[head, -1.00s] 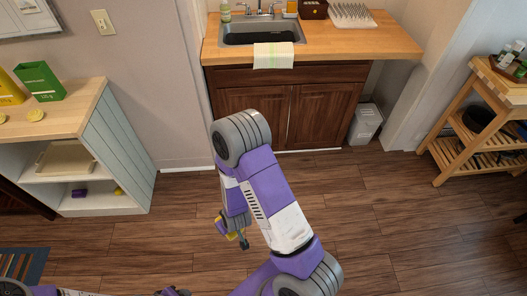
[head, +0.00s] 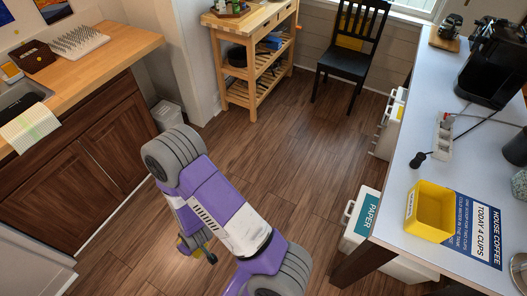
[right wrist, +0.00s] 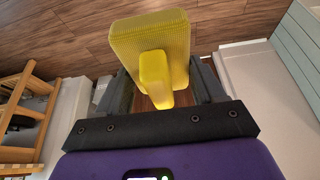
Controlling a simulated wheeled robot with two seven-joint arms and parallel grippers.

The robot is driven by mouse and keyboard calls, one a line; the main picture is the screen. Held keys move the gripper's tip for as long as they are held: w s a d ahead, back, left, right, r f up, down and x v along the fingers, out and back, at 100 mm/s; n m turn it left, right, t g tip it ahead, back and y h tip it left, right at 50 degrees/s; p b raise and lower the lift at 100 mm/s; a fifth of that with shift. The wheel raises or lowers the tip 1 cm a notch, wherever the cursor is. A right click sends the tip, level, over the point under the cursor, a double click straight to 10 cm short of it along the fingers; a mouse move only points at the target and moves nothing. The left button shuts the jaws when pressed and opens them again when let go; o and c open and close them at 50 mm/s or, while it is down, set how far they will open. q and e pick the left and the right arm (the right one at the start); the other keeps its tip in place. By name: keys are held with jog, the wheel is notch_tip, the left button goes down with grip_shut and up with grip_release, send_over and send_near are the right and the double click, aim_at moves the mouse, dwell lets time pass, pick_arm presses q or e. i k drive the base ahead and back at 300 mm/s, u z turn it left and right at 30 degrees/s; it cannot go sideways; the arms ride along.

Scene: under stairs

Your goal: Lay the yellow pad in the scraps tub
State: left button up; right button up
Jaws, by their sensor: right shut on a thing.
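The yellow pad (right wrist: 150,40) is a ribbed yellow block with a yellow grip on its near side, filling the upper middle of the right wrist view. My right gripper (right wrist: 155,88) is shut on that grip and holds the pad over the floor. In the head view my right gripper (head: 197,250) hangs low at the lower left, with only a bit of yellow showing behind the arm. My left gripper is out of view. No tub with a readable scraps label shows. A white bin labelled PAPER (head: 364,215) stands by the table, and another white bin (head: 388,128) stands behind it.
The white table (head: 410,150) on the right carries a yellow tray (head: 431,212), a coffee sign and a black machine. Middle floor is clear.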

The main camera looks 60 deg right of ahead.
aim_at(423, 216)
jog(key=k, duration=2.2)
jog(key=z, duration=3.3)
